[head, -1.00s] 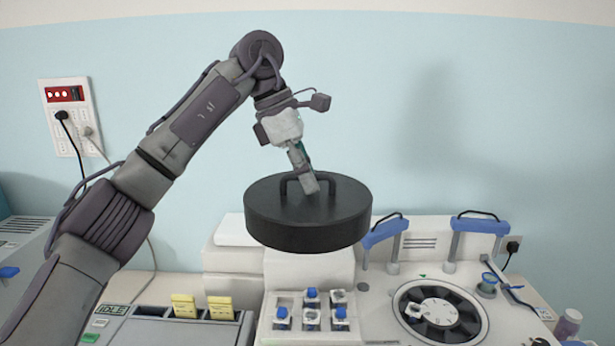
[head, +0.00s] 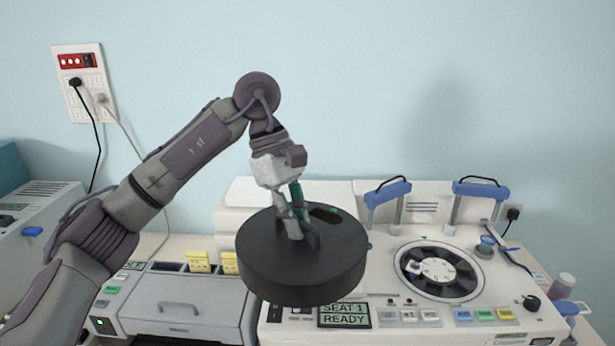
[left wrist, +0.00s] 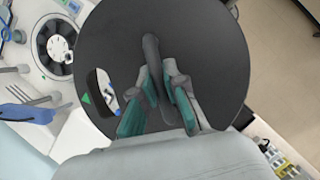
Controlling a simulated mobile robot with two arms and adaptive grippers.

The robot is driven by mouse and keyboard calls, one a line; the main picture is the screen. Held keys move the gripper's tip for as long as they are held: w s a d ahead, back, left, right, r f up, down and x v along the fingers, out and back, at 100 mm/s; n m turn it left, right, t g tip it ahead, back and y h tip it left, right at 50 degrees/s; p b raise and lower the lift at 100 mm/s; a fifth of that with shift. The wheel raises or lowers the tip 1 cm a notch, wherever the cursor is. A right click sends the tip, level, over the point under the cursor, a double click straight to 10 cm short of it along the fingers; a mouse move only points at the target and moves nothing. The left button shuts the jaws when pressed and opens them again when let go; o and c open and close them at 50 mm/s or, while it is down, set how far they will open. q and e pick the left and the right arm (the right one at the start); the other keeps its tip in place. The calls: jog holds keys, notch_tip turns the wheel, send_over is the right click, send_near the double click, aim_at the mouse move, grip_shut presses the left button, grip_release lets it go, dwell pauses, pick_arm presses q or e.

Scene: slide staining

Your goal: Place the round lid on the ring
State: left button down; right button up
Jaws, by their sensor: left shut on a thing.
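The round lid (head: 300,270) is a thick black disc with a bar handle on top. My left gripper (head: 297,232) is shut on the handle and holds the lid in the air, slightly tilted, left of the ring. The ring (head: 464,285) is a dark circle around a white-centred rotor on the white machine, uncovered. In the left wrist view the lid (left wrist: 215,60) fills the middle, with the gripper (left wrist: 158,88) on its handle and an opening near its left side. The ring (left wrist: 39,50) shows there at upper left. My right gripper is not in view.
Two blue-handled posts (head: 388,193) (head: 480,190) stand behind the ring. A display (head: 344,316) reads "SEAT 1 READY". The lid hides part of the machine's left side. A grey unit with yellow tabs (head: 199,261) stands at left, and a bottle (head: 563,287) at right.

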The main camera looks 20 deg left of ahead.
pick_arm(q)
jog(key=s+f+m+g+y, duration=0.1)
jog(key=s+f+m+y, duration=0.1)
jog(key=s+f+m, duration=0.5)
jog(key=s+a+f+m+g+y, duration=0.1)
jog(key=s+f+m+y, duration=0.1)
jog(key=s+f+m, duration=0.5)
notch_tip(320, 180, down, 6)
jog(key=shift+s+a+f+g, duration=0.1)
jog(key=shift+s+a+g, duration=0.1)
jog(key=shift+g, duration=0.2)
